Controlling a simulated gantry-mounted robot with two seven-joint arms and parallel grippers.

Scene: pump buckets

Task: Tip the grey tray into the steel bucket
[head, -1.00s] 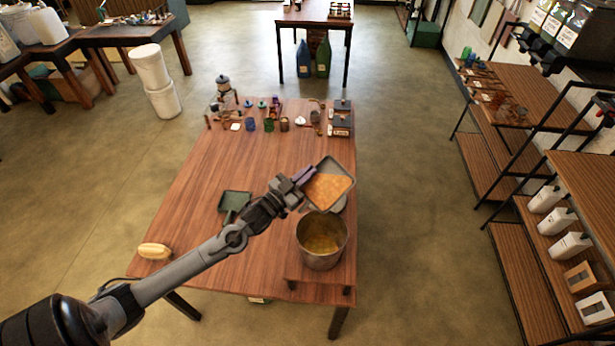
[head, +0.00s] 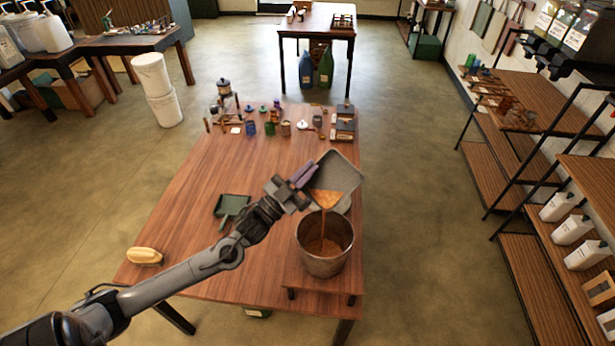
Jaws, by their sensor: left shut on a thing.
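The grey tray (head: 342,172) is tilted steeply above the far side of the steel bucket (head: 323,262). Orange material (head: 326,199) runs from its lower edge down into the bucket. Orange-brown material shows inside the bucket, which stands upright on a low wooden stand (head: 305,282) at the table's front right. My left gripper (head: 302,180) is shut on the tray at its left side, by a purple part. The gripper partly hides the tray's near left edge. My right gripper is not in view.
A green dustpan (head: 232,207) and a yellow brush (head: 145,256) lie on the wooden table (head: 200,215) to the left. Several jars, small items and a lantern-like object (head: 225,90) stand along the far edge.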

